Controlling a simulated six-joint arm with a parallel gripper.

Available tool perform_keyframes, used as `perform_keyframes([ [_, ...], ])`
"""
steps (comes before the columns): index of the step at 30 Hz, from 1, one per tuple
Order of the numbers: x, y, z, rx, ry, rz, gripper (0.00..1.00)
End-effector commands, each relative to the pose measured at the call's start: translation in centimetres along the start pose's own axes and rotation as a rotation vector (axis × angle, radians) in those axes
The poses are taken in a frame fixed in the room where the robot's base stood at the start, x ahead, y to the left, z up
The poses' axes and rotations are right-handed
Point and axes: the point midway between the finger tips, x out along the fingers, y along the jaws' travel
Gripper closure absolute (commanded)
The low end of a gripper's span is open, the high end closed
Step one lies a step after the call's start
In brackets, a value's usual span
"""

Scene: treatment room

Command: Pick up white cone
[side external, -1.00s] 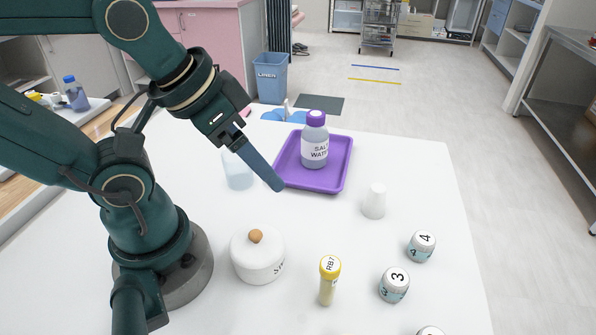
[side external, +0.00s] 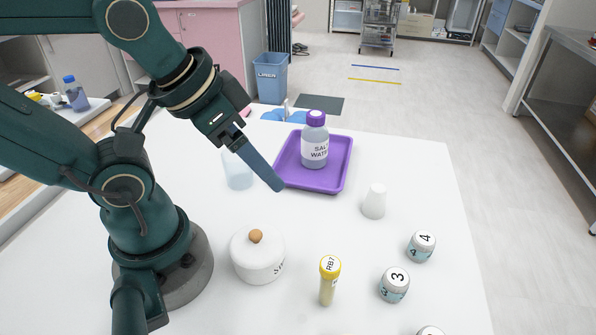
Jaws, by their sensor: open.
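The white cone (side external: 374,201) stands upright on the white table, right of the middle, with its narrow end up. My gripper (side external: 279,187) is above the table to the left of the cone, apart from it, pointing down and to the right. I see its finger nearly edge-on, so the gap between the jaws does not show. Nothing is seen held at its tip; it is open.
A purple tray (side external: 345,166) holding a salt water bottle (side external: 315,143) is behind my gripper. A clear cup (side external: 238,172) stands left of it. A lidded white pot (side external: 258,260), a yellow-capped tube (side external: 329,283) and labelled vials (side external: 394,286) (side external: 421,246) stand in front.

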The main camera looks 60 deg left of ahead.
Motion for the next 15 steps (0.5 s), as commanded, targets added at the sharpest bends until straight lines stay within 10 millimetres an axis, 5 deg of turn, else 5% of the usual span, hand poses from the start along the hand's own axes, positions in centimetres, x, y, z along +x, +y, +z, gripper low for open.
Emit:
perform_keyframes([
  [10, 0.0, 0.0, -0.4, -0.003, 0.021, 0.000, 0.24],
  [15, -0.6, 0.6, -4.8, -0.043, 0.220, 0.031, 0.24],
])
